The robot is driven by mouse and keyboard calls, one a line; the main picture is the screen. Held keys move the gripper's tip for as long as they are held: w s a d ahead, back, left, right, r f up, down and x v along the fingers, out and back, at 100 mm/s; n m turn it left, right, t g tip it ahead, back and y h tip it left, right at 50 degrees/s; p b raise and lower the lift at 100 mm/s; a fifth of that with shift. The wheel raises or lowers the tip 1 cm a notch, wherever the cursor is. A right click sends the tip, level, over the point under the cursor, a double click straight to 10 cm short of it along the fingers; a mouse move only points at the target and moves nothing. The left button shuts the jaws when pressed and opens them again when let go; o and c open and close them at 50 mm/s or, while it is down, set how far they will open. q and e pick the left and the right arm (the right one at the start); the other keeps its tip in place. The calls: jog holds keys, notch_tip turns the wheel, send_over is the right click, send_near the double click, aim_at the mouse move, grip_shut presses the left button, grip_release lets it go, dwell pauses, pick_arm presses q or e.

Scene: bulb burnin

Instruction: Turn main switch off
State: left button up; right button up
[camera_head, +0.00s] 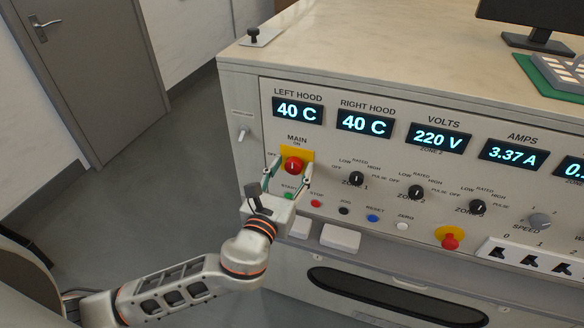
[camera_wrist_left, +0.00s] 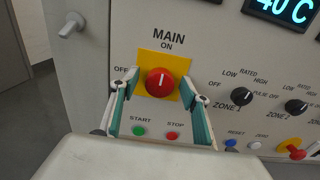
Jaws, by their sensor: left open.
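The main switch is a red round knob (camera_head: 294,166) on a yellow plate on the sloped front panel, labelled MAIN, with ON above and OFF at its left. In the left wrist view the knob (camera_wrist_left: 160,82) has a white mark that points up toward ON. My left gripper (camera_head: 287,176) is open in front of the switch. Its two fingers (camera_wrist_left: 160,88) stand on either side of the knob, with a gap showing on both sides. Whether the fingertips touch the panel cannot be told. My right gripper is not in view.
A green START button (camera_wrist_left: 139,131) and a red STOP button (camera_wrist_left: 172,136) sit just below the switch. Zone knobs (camera_head: 356,179) line the panel to the right. A red mushroom button (camera_head: 450,241) is lower right. A grey lever (camera_head: 243,133) projects at the left end.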

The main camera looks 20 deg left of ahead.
pick_arm(q)
jog(key=shift+w, duration=0.25)
jog(key=c, duration=1.1)
